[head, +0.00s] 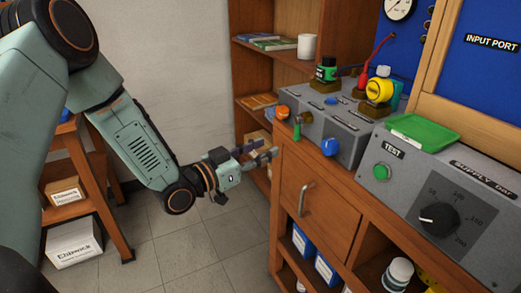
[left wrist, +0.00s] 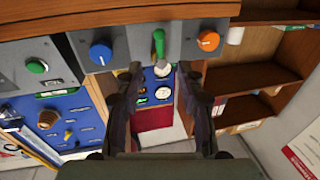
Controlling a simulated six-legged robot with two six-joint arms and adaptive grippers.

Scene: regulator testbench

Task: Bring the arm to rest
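My left arm (head: 140,145) comes in from the left and reaches toward the bench. My left gripper (head: 265,158) is in free air in front of the wooden bench's left end, below the grey control box. In the left wrist view the left gripper (left wrist: 160,75) shows two dark fingers spread apart with nothing held between them. A green lever (left wrist: 158,44) on the box shows just beyond the gap between the fingers; it also shows in the head view (head: 297,127). My right gripper is in neither view.
The grey box (head: 322,125) carries an orange knob (head: 282,112) and a blue knob (head: 330,148). A wooden shelf (head: 258,75) stands behind. The tiled floor (head: 190,245) is clear below the arm.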

